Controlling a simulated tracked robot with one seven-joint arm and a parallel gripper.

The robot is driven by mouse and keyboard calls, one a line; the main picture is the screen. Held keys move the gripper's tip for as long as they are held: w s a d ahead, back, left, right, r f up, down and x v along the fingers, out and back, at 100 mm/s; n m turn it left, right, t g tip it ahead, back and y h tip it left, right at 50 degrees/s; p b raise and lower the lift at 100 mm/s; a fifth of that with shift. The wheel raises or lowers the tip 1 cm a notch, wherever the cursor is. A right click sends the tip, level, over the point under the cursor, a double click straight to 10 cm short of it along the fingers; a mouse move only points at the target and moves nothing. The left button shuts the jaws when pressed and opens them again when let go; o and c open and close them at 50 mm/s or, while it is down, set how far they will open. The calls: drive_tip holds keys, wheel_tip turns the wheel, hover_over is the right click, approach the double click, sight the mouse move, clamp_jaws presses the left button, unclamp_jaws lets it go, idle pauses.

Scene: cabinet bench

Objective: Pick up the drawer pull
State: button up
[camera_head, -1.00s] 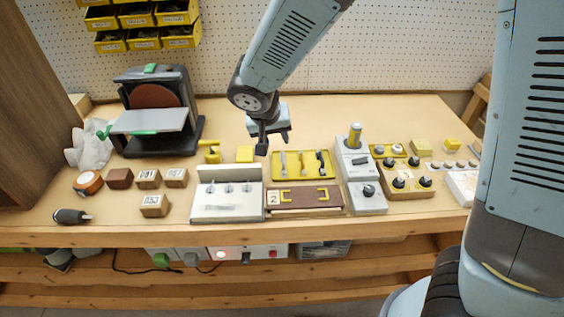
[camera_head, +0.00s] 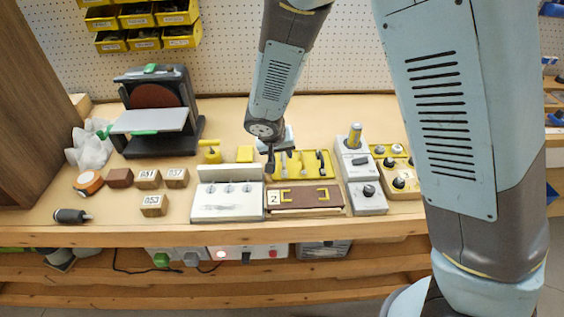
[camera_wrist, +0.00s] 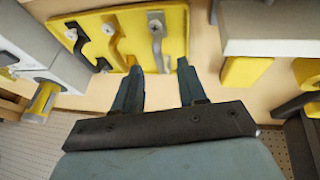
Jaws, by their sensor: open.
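Which one is the drawer pull I cannot tell for sure. In the wrist view, the holder (camera_wrist: 175,38) is at the top, with a silver piece (camera_wrist: 156,38) nearest my fingers and a dark piece (camera_wrist: 103,64) farther left. My gripper (camera_head: 270,163) is at the holder's left end. In the wrist view, my gripper (camera_wrist: 159,68) is open with nothing between its fingers. My arm hides part of the holder's left edge.
A brown panel (camera_head: 304,205) marked 2, with yellow brackets, lies in front of the holder. A white box with dials (camera_head: 227,205) stands left of it, and a grey switch unit (camera_head: 366,201) right. Open bench lies behind the holder.

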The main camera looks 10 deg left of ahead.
sight(283, 159)
drive_tip(key=shift+x, duration=1.95)
drive_tip(key=shift+w, duration=0.1)
drive_tip(key=shift+c, duration=0.2)
clamp_jaws()
